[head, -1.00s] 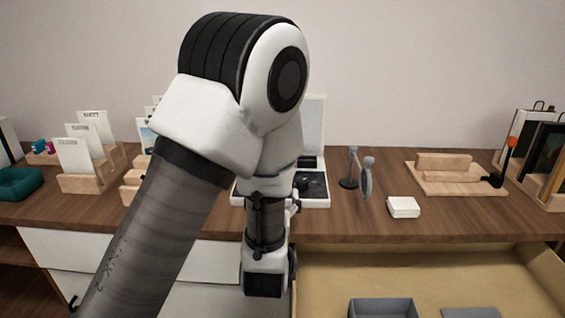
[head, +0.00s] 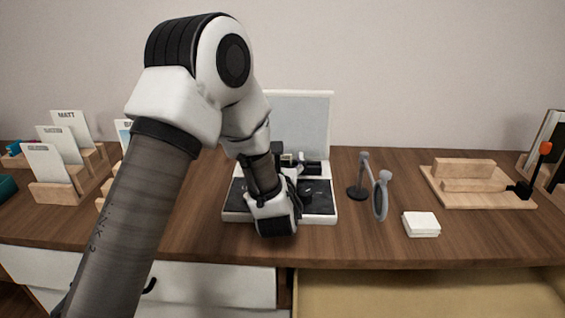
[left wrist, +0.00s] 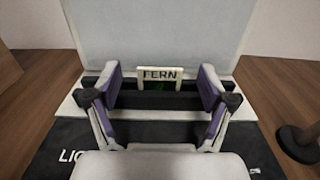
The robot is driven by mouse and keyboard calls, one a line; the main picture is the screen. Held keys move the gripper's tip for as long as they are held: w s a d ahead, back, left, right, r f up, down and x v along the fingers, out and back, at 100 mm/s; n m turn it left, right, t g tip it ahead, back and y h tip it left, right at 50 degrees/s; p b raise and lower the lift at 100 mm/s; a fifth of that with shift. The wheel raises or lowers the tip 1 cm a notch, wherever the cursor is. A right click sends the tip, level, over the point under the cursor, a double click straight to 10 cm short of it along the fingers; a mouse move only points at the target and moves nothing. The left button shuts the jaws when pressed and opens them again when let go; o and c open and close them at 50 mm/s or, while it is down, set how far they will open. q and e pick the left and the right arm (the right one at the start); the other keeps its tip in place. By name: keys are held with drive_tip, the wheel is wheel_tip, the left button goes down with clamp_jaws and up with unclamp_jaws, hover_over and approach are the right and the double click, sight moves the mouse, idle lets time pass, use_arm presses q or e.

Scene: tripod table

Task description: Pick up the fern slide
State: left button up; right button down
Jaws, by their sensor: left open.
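My right gripper is not in view.
The case's pale upright panel (head: 305,125) rises behind the slide. A grey magnifier stand (head: 381,196) and a white box (head: 421,224) stand to the right. Wooden card holders (head: 59,190) are at left, a wooden block stand (head: 470,185) at right. A drawer (head: 420,292) is open in front.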

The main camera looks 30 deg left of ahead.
use_arm(q)
drive_tip(key=x, duration=0.2)
drive_tip(key=shift+w+a+f, duration=0.15)
drive_tip(key=shift+w+a, duration=0.1)
drive_tip(key=shift+d, duration=0.1)
drive_tip(key=c, duration=0.9)
drive_tip(key=shift+o, duration=0.2)
